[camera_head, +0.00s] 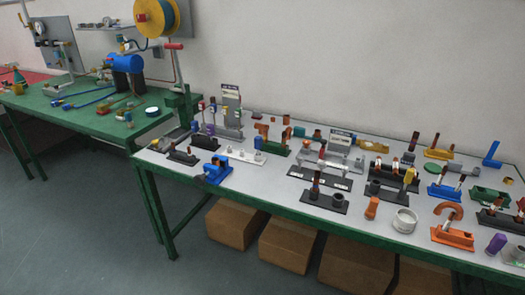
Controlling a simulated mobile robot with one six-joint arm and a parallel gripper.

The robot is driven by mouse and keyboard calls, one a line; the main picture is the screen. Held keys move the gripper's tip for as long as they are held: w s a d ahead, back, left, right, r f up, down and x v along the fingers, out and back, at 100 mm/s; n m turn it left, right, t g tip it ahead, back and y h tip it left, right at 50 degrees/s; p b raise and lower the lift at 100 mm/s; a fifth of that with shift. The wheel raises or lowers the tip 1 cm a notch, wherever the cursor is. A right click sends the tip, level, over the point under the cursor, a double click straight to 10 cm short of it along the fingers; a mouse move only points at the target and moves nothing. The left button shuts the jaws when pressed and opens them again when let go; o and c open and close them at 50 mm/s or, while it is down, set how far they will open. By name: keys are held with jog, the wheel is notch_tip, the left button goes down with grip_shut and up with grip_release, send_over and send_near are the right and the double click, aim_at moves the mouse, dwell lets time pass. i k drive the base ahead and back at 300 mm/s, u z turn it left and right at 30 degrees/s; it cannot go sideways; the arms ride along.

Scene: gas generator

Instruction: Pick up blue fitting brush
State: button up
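Several blue items stand among the small parts on the near workbench (205,190). A blue block-like piece (217,168) sits at the bench's front left edge. A blue-based holder (443,191) with an upright piece stands at the right, and a blue angled piece (491,156) is at the far right back. All are small in the view, and I cannot tell for sure which one is the blue fitting brush. My gripper does not show in the camera_head view.
A second green bench (75,120) with blue hoses stands at the left. A yellow reel (158,17) hangs above it. Cardboard boxes (235,223) sit under the near bench. The grey floor in front is clear. The bench top is crowded, with holders close together.

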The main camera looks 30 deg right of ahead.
aim_at(258, 139)
jog(key=k, duration=1.2)
jog(key=z, duration=0.1)
jog(key=i, duration=1.35)
jog(key=u, duration=1)
jog(key=i, duration=0.8)
jog(key=u, duration=0.5)
